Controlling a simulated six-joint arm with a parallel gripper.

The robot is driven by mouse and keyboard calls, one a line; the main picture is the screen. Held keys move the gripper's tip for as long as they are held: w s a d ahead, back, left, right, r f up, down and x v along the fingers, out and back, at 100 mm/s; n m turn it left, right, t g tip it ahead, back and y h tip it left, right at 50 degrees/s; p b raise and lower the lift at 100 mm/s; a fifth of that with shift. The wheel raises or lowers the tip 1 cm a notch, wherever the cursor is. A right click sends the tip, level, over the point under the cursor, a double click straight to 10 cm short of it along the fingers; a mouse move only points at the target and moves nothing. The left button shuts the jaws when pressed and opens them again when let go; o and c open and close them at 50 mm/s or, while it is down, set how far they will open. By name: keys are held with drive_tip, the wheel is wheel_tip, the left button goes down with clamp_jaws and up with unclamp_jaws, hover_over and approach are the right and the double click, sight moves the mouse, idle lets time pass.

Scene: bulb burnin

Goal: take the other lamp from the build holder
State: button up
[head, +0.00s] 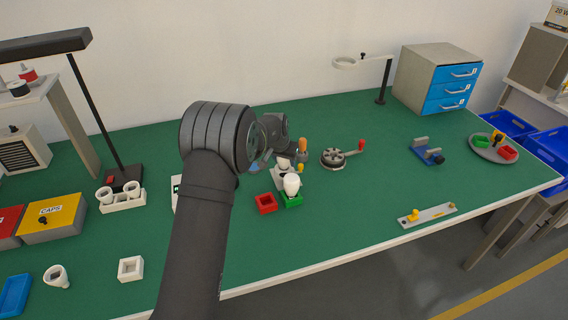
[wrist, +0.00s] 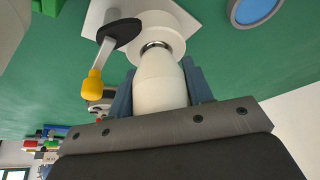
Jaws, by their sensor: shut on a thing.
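My gripper (head: 280,153) is shut on a white lamp (wrist: 160,85). In the wrist view its two blue-grey fingers press the lamp's sides. The lamp's narrow metal neck points at the round seat of a white holder (wrist: 110,12), apparently the build holder, with a dark lever and yellow knob (wrist: 93,86). I cannot tell whether the neck is in the seat or just clear of it. In the head view the held lamp (head: 284,163) shows partly below the gripper. A second white lamp (head: 291,183) stands upright in a green square holder (head: 292,200), just in front.
A red square holder (head: 265,203) looks empty beside the green one. A round dark fixture (head: 332,158) with a red-knobbed lever stands to the right. A white rack (head: 122,203) with cup-like parts and a desk lamp (head: 100,120) stand left. The front-centre green table is clear.

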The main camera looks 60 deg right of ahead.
drive_tip(key=shift+r, duration=0.85)
wheel_tip(320, 180, up, 3)
drive_tip(key=shift+f, duration=0.2)
drive_tip(key=s+a+r, duration=0.3)
drive_tip(key=s+r, duration=0.8)
drive_tip(key=shift+s+r, duration=0.15)
idle(0.4)
